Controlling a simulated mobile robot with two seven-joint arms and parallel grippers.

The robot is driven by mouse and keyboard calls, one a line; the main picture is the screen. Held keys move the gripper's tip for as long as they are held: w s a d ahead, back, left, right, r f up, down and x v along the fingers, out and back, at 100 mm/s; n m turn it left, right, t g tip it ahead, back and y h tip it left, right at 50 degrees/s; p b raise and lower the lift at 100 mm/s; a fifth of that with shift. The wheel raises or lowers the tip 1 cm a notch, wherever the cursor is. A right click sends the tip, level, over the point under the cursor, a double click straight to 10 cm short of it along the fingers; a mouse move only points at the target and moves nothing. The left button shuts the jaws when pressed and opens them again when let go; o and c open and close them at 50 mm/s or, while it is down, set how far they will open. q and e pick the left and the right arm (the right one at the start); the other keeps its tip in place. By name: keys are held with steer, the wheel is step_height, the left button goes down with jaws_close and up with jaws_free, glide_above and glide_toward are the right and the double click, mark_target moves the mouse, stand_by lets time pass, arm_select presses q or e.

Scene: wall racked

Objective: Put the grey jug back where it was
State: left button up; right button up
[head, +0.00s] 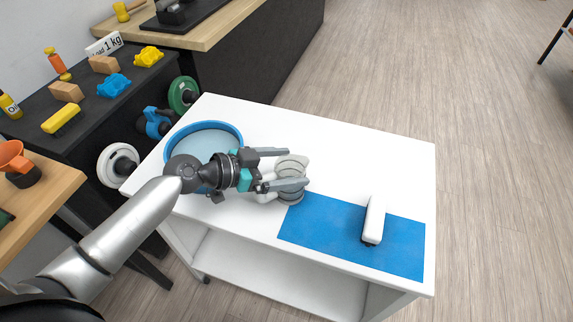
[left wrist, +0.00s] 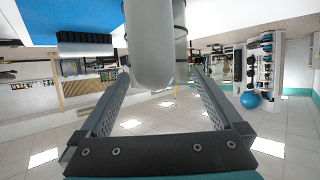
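The grey jug (head: 291,182), banded in light and darker grey, is upright on or just above the white table, by the left corner of the blue mat (head: 330,226). My left gripper (head: 297,168) reaches it from the left, with one finger on each side. I cannot tell whether the jug's base touches the table. My right gripper is not in view.
A round blue-rimmed tub (head: 241,135) is at the table's left, under my left arm. The white table top (head: 350,160) is clear behind the mat. A dark shelf (head: 90,105) with toys and blocks stands left.

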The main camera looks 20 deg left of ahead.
arm_select(q)
steer(key=shift+r, duration=0.1)
steer(key=shift+r+p, duration=0.15)
steer(key=shift+p, duration=0.15)
steer(key=v, duration=1.2)
stand_by(1.3)
